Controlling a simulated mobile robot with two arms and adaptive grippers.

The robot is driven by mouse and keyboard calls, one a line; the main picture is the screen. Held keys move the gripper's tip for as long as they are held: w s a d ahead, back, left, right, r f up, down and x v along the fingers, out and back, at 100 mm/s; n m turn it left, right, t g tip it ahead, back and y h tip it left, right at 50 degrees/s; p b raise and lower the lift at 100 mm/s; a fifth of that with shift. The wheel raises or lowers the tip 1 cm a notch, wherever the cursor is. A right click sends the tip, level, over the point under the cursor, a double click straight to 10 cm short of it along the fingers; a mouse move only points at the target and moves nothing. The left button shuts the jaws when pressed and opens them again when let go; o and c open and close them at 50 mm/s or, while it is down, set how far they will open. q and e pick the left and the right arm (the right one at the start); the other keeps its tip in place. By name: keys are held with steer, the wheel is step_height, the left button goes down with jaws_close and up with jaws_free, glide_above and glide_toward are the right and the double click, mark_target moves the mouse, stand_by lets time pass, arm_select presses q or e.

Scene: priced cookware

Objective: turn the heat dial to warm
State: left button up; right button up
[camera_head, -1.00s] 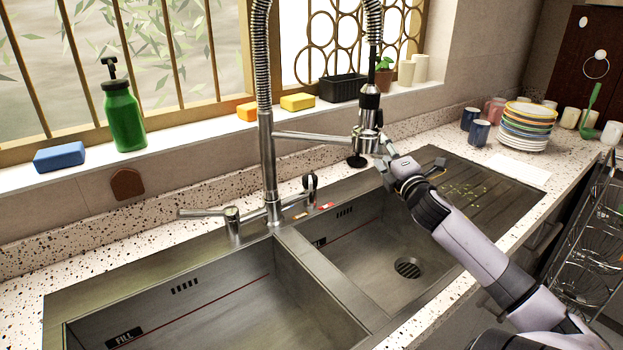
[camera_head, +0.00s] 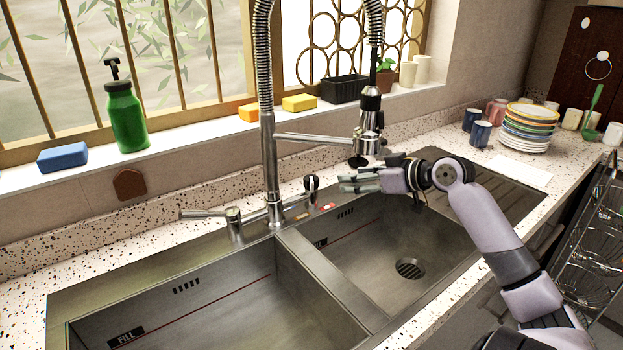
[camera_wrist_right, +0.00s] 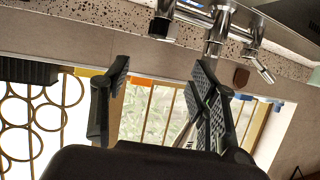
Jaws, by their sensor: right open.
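No dial marked with heat words is readable. My left gripper is not in view.
The tall spring faucet (camera_head: 268,165) rises left of the control. Its spray head (camera_head: 368,130) hangs close above my right gripper. A lever (camera_head: 205,214) sticks out left. The double sink (camera_head: 290,250) is empty. Stacked plates (camera_head: 528,127) and mugs stand at the right.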

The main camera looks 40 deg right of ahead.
mark_target(314, 178)
steer(key=p+x, duration=0.2)
steer(key=x, duration=1.4)
steer(key=shift+c, duration=0.4)
steer(key=shift+r, duration=0.1)
steer(key=c, duration=1.1)
